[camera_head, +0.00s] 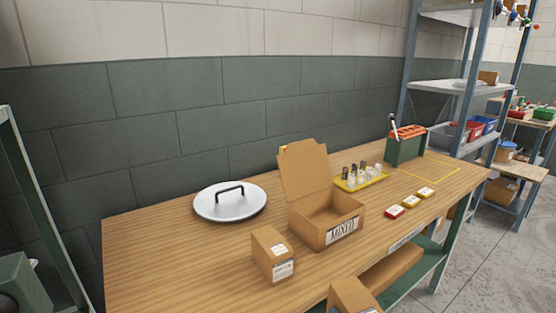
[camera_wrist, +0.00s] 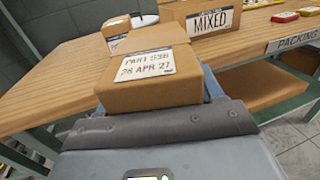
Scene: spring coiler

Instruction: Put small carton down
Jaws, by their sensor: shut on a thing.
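A small brown carton (camera_wrist: 150,85) with a white label reading "PART 536 28 APR 27" fills the middle of the wrist view. My gripper (camera_wrist: 155,98) is shut on it; a grey-blue finger shows along its right side. In the head view the held carton (camera_head: 350,298) is cut off by the bottom edge, at the table's front edge. I cannot tell whether it touches the tabletop. A second small carton (camera_head: 272,256) stands on the wooden table (camera_head: 160,265), left of the open box (camera_head: 325,228) labelled MIXED. That second carton also shows behind the held one in the wrist view (camera_wrist: 116,28).
A round metal lid (camera_head: 230,203) lies behind the cartons. The tabletop's left front is bare. A lower shelf (camera_head: 392,270) holds a carton.

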